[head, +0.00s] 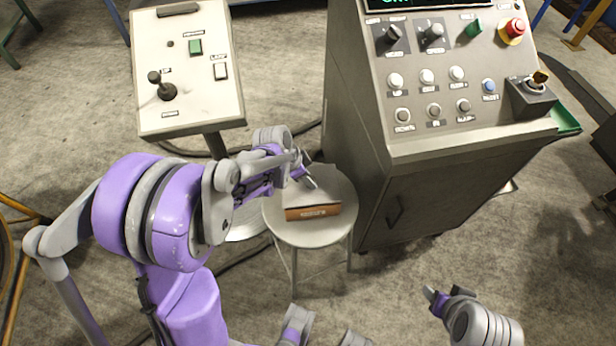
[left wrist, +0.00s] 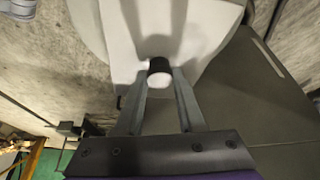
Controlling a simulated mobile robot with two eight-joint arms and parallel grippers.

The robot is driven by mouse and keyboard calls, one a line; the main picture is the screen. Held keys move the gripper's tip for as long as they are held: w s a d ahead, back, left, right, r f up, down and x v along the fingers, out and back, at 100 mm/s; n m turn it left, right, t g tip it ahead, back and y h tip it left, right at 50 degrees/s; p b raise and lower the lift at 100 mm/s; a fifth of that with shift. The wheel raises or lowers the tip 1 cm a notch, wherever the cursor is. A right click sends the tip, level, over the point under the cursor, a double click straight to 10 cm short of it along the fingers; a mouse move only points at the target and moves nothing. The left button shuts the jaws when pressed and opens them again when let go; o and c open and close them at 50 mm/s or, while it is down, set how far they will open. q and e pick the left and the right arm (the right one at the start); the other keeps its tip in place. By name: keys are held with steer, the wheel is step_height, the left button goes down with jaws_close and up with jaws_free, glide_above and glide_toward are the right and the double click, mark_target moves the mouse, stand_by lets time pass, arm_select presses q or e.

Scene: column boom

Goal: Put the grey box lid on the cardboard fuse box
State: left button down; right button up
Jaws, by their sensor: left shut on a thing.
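The cardboard fuse box (head: 313,212) stands on a small round stool, its brown lettered front facing me. The pale grey box lid (head: 322,189) is at the top of the box; I cannot tell whether it rests fully on it or hangs just above. My left gripper (head: 307,180) is over the lid. In the left wrist view, the gripper (left wrist: 159,74) is shut on the lid's dark knob, with the pale lid (left wrist: 200,35) beyond it. The gripper and arm hide part of the lid. My right gripper (head: 434,298) is away at the lower right; its jaw opening is unclear.
The round stool (head: 283,232) has some bare seat around the box. A large grey control console (head: 400,190) stands close on its right. A smaller control panel (head: 190,70) on a post is behind to the left. Open concrete floor lies in front.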

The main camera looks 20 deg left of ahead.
stand_by(0.4)
arm_select(q)
steer(key=shift+f+b, duration=0.55)
steer(key=shift+f, duration=0.05)
steer(key=shift+c, duration=2.2)
jaws_free()
steer(key=p+v, duration=0.1)
steer(key=v, duration=0.9)
steer(key=shift+r+p, duration=0.3)
steer(key=shift+r, duration=0.1)
